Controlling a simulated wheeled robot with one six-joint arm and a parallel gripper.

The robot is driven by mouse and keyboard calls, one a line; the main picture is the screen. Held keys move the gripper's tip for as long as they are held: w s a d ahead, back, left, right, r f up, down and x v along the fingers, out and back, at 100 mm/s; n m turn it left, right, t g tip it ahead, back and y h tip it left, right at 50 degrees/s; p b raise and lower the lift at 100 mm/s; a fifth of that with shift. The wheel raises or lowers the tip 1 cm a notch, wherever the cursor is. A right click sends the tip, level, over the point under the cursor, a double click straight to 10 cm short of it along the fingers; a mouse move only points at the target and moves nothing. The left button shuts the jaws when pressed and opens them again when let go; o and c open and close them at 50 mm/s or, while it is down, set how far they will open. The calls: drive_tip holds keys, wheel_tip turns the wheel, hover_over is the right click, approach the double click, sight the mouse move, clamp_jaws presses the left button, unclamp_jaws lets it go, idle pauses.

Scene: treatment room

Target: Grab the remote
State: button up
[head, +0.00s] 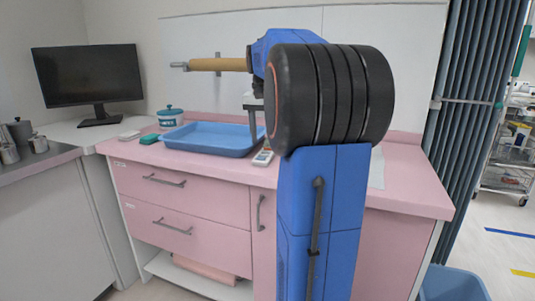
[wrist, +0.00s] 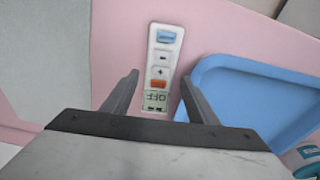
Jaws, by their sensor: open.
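The remote (wrist: 162,62) is white, with a blue button, minus and plus buttons, an orange button and a small display reading OFF upside down. It lies on the pink counter, and in the head view the remote (head: 263,157) shows beside the tray's right corner, partly behind my arm. My gripper (wrist: 160,78) is open and empty; the remote's display end appears between its two fingers. In the head view my gripper (head: 253,122) points down over the counter and is partly hidden by my arm. I cannot tell the exact height gap.
A blue tray (head: 197,146) lies close beside the remote; its rim (wrist: 212,62) is near the right finger in the wrist view. A teal-lidded tub (head: 169,118), a green item (head: 149,139) and a monitor (head: 88,75) stand farther left.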

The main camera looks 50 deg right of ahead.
sight(266, 150)
drive_tip(key=shift+w+d+f, duration=0.1)
drive_tip(key=shift+d+f, duration=0.05)
drive_tip(key=shift+f, duration=0.6)
drive_tip(key=shift+w+d+f, duration=0.1)
drive_tip(key=shift+d+f, duration=0.05)
drive_tip(key=shift+f, duration=0.65)
drive_tip(key=shift+w+d+f, duration=0.1)
drive_tip(key=shift+d+f, duration=0.05)
drive_tip(key=shift+f, duration=0.6)
drive_tip(key=shift+c, duration=0.7)
drive_tip(key=c, duration=0.8)
drive_tip(key=shift+o, duration=0.2)
drive_tip(key=shift+r, duration=0.1)
